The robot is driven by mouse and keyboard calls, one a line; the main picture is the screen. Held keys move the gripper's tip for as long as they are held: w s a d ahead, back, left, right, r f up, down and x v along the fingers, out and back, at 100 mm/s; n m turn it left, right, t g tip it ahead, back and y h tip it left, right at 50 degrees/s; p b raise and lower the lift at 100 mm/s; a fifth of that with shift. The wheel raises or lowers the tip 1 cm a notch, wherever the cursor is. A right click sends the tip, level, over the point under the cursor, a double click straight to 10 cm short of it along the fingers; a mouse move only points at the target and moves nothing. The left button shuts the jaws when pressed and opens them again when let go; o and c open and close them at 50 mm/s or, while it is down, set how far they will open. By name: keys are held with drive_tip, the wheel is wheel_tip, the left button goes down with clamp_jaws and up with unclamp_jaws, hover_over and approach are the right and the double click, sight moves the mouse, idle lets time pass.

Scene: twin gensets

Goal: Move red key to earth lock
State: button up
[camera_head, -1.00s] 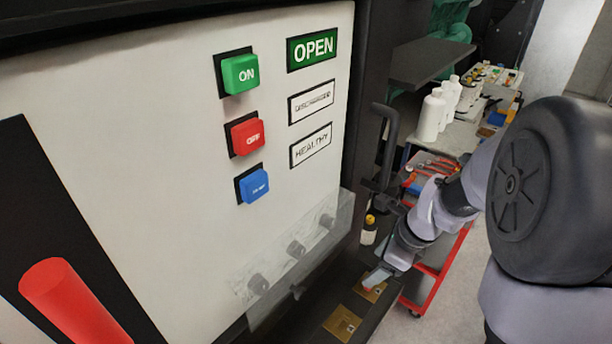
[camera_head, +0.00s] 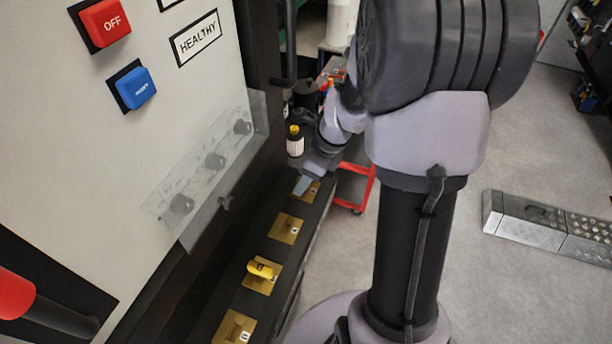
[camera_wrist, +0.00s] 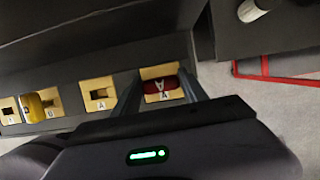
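The red key (camera_wrist: 160,84) lies in a brass lock plate marked A at the far end of a dark ledge, in the wrist view. My gripper (camera_wrist: 160,88) is over this plate, with one finger on each side of the key and gaps between; it looks open. In the head view my gripper (camera_head: 303,185) covers the far plate and hides the red key. A second brass plate marked A (camera_wrist: 99,97) is empty. A yellow key (camera_head: 260,268) sits in the plate marked B. Another plate (camera_head: 235,328) is nearest. I cannot tell which lock is the earth lock.
A white panel with red OFF (camera_head: 104,23) and blue (camera_head: 134,87) buttons stands left of the ledge. A small bottle (camera_head: 295,141) and red cart (camera_head: 357,187) are beyond.

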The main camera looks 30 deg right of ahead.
drive_tip(key=c, duration=0.7)
wheel_tip(320, 180, up, 5)
drive_tip(key=p, duration=0.4)
drive_tip(key=shift+p, duration=0.35)
drive_tip(key=shift+c, duration=0.2)
drive_tip(key=shift+s+a, duration=0.15)
drive_tip(key=shift+a, duration=0.1)
drive_tip(key=s+a+b, duration=0.1)
drive_tip(key=s+a, duration=0.6)
drive_tip(key=a, duration=0.2)
drive_tip(key=shift+f, duration=0.1)
drive_tip(key=shift+f+b, duration=0.95)
drive_tip(key=shift+b, duration=0.05)
